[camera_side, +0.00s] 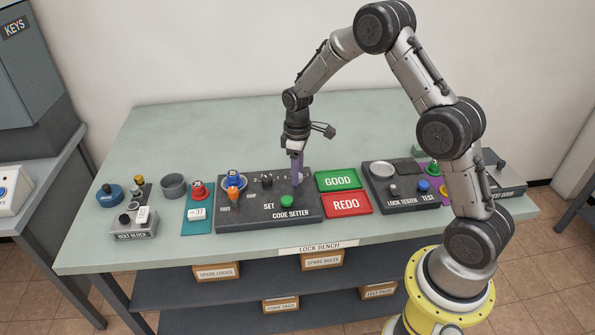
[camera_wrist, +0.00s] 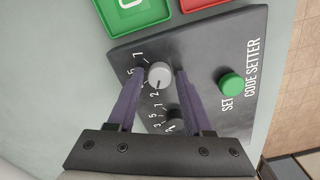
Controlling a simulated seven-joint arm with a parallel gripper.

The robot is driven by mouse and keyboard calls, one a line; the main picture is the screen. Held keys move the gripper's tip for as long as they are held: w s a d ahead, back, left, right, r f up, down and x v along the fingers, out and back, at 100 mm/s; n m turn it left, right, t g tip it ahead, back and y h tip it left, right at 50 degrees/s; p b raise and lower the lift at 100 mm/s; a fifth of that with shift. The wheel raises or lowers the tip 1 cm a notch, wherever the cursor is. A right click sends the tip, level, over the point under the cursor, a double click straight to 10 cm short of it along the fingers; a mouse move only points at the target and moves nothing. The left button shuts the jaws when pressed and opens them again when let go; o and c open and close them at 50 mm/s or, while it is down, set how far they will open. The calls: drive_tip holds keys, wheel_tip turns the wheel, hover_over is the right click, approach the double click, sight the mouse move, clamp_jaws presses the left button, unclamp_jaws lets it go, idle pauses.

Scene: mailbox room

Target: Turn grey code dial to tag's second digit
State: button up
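The code setter (camera_side: 268,207) is a dark panel on the bench. Its grey dial (camera_wrist: 159,75) shows in the wrist view, with digits around it. A dark mark on the dial seems to face the digit 2, but I cannot be sure. My gripper (camera_wrist: 158,78) has its two purple fingers apart, one on each side of the grey dial, with small gaps visible. In the side view my gripper (camera_side: 297,180) points down at the panel's right part and hides the grey dial. A white tag (camera_side: 197,213) lies on a teal mat; it seems to read 37, but is small.
A green button (camera_wrist: 231,84) is on the panel's front. The green GOOD tray (camera_side: 338,180) and red REDO tray (camera_side: 346,204) adjoin the panel. The bench behind is clear.

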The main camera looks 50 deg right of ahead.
clamp_jaws()
drive_tip(key=shift+m, duration=0.3)
drive_tip(key=m, duration=0.4)
drive_tip(key=shift+r, duration=0.1)
drive_tip(key=m, duration=0.5)
drive_tip(key=shift+m, duration=0.3)
drive_tip(key=m, duration=0.3)
drive_tip(key=shift+m, duration=0.4)
drive_tip(key=m, duration=0.3)
drive_tip(key=shift+m, duration=0.3)
drive_tip(key=m, duration=0.6)
drive_tip(key=shift+m, duration=0.3)
